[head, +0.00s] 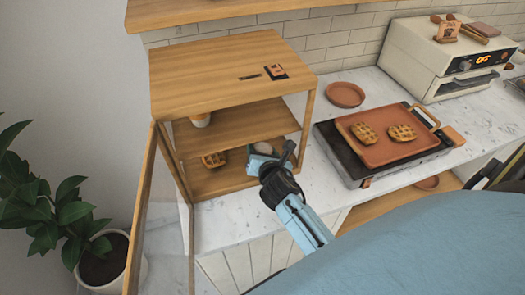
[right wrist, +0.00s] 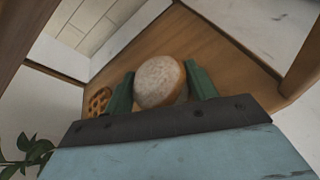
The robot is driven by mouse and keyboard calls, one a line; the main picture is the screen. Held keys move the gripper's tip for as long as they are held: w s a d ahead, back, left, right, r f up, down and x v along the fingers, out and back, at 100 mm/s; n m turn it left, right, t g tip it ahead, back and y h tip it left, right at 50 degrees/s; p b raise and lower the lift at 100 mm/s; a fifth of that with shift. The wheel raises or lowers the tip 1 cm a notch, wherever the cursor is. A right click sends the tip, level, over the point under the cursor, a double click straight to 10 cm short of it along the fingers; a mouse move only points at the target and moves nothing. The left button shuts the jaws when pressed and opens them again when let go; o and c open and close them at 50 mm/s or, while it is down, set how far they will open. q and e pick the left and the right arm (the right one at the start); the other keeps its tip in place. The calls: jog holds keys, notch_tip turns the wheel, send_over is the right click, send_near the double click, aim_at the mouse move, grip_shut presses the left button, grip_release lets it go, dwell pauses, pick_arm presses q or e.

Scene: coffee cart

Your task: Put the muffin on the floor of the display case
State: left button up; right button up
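The muffin (right wrist: 160,82) has a pale, round top and a brown edge. In the right wrist view it sits between the two green fingers of my right gripper (right wrist: 160,85), which meet it on both sides. In the head view the muffin (head: 263,148) shows partly behind my right gripper (head: 272,163), at the open front right of the wooden display case (head: 215,85). It is low, over or on the case floor (head: 232,180); I cannot tell if it touches. My left gripper is not in view.
A waffle (head: 213,159) lies on the case floor to the left. A pale item (head: 200,120) stands on the middle shelf (head: 235,128). The open case door (head: 143,215) is at left. A griddle tray (head: 375,150) with two waffles is at right.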

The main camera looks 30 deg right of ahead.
jog(key=shift+r, duration=0.2)
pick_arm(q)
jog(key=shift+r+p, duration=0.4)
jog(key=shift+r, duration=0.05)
pick_arm(e)
jog(key=v, duration=1.2)
dwell(0.6)
